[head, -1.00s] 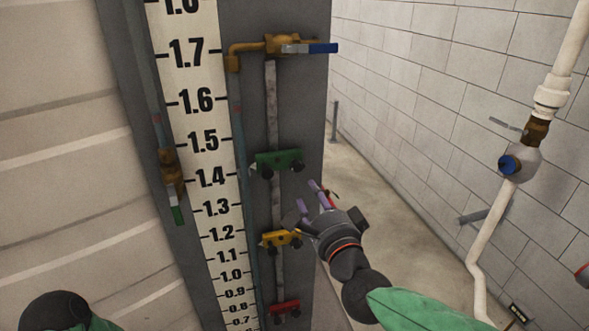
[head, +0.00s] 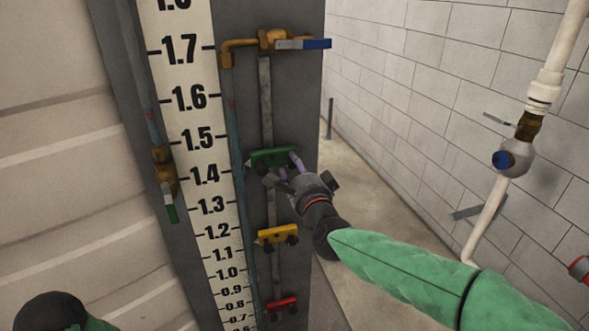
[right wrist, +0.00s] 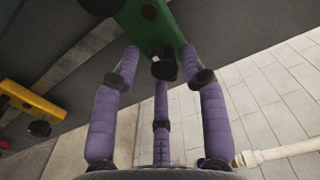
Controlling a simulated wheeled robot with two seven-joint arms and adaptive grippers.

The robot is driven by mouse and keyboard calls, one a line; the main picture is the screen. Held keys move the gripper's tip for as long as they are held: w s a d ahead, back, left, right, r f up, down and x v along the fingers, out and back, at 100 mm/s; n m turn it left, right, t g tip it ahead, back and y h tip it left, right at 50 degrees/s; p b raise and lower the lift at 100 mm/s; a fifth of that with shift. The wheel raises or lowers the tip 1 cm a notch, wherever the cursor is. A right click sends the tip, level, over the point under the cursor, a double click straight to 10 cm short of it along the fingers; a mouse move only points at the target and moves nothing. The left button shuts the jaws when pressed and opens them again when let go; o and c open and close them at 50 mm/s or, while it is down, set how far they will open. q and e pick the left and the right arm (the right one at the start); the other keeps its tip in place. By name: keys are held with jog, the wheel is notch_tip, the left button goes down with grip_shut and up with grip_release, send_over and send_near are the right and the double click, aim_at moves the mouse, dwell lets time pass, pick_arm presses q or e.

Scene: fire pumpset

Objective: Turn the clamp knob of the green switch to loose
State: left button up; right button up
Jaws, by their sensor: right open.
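The green switch (head: 265,159) is fixed on a vertical grey bar, beside the 1.4 mark of the gauge board. My right gripper (head: 287,168) is at its right end, with its purple fingers open. In the right wrist view the green switch (right wrist: 148,28) shows close up. A dark clamp knob (right wrist: 164,67) on it sits between the spread fingertips of my right gripper (right wrist: 160,66). I cannot tell whether any finger touches the knob. In the head view my gripper hides this knob. My left gripper is not in view.
A yellow switch (head: 272,234) and a red switch (head: 283,303) sit lower on the same bar. A brass valve with a blue-tipped handle (head: 316,44) is above. A white pipe (head: 489,212) runs along the block wall at right. The floor between is clear.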

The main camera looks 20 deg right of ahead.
grip_shut()
jog(key=shift+n, duration=0.3)
jog(key=shift+d+r+n+p, duration=0.15)
jog(key=shift+n+p, duration=0.95)
jog(key=shift+n, duration=3.2)
jog(key=shift+d+r+n+p, duration=0.1)
jog(key=shift+n+p, duration=0.95)
jog(key=shift+n, duration=3.25)
